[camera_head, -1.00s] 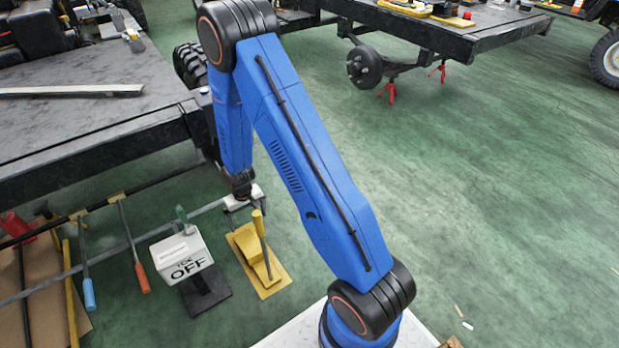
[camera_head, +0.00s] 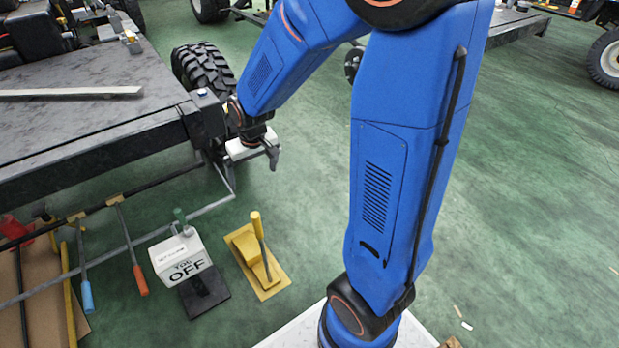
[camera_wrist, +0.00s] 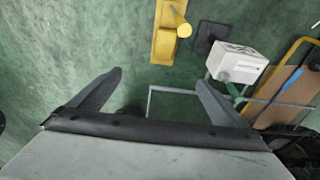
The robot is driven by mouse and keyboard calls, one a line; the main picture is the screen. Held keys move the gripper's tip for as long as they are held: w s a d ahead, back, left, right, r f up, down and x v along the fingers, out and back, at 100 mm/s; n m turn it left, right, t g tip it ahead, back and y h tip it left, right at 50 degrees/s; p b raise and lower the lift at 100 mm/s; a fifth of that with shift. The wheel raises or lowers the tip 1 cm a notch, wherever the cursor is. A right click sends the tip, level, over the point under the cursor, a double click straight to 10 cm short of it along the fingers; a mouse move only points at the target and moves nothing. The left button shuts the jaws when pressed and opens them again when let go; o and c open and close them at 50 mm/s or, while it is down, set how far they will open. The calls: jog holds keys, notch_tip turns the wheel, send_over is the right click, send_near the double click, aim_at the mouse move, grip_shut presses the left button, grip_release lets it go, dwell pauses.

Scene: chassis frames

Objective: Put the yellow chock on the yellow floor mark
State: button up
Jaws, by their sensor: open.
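The yellow chock (camera_head: 246,247), with an upright yellow handle, stands on the flat yellow floor mark (camera_head: 270,290). Bare yellow of the mark shows around the chock. In the wrist view the chock (camera_wrist: 165,42) is at the top, its round handle end toward the camera. My gripper (camera_head: 272,158) is above and behind the chock, close to the platform corner and apart from the handle. In the wrist view my gripper (camera_wrist: 158,77) has its fingers wide apart with only floor between them.
A white box marked OFF (camera_head: 182,258) on a dark base stands left of the mark. A dark platform (camera_head: 90,120) with a black tyre (camera_head: 203,68) is at upper left. Rods and tools lie at lower left. Green floor on the right is open.

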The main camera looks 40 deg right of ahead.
jog(key=s+d+r+t, duration=0.1)
jog(key=s+r, duration=0.7)
jog(key=s, duration=0.4)
jog(key=s+d+r+t, duration=0.1)
jog(key=s+d+r, duration=0.1)
jog(key=s+r, duration=0.6)
jog(key=shift+s, duration=2.5)
